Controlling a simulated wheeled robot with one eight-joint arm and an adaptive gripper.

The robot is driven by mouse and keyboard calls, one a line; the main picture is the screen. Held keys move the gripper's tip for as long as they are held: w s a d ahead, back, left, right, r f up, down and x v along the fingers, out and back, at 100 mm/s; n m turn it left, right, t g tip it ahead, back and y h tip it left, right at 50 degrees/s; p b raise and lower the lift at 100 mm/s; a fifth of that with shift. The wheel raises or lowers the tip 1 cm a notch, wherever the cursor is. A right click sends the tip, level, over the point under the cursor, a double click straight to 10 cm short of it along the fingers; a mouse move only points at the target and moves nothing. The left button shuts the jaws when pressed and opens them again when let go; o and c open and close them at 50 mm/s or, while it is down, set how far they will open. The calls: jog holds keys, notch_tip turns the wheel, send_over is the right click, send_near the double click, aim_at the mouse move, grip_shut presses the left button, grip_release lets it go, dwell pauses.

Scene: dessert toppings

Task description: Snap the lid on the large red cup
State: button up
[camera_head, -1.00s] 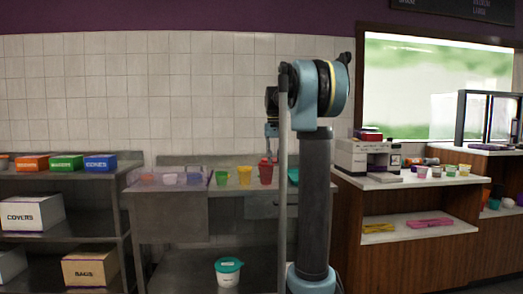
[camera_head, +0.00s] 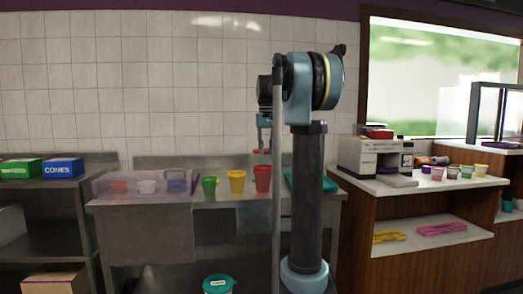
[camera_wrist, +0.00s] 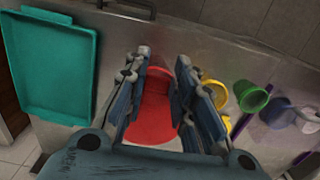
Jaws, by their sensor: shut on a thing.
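The large red cup (camera_head: 262,180) stands upright on the steel counter (camera_head: 130,206), right of a yellow cup (camera_head: 237,181) and a green cup (camera_head: 209,187). My gripper (camera_head: 262,151) is above the red cup with a small gap, its fingers shut on a red piece that looks like the lid. In the wrist view, red shows between and below the fingers (camera_wrist: 155,95). There I cannot clearly separate the lid from the cup beneath. The yellow cup (camera_wrist: 214,94) and green cup (camera_wrist: 251,96) stand to the right.
A teal tray (camera_wrist: 45,65) lies beside the gripper; my column partly hides it in the head view. A clear bin (camera_head: 125,184) with small cups stands at the counter's left. A wooden counter (camera_head: 405,190) stands right.

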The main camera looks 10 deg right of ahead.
jog(key=shift+w+a+f, duration=0.1)
jog(key=shift+w+f, duration=0.15)
jog(key=shift+f, duration=2.9)
jog(key=shift+s+a, duration=0.1)
jog(key=shift+s, duration=0.1)
jog(key=shift+f, duration=0.4)
dwell(0.7)
jog(key=o, duration=0.8)
jog(key=shift+o, duration=0.3)
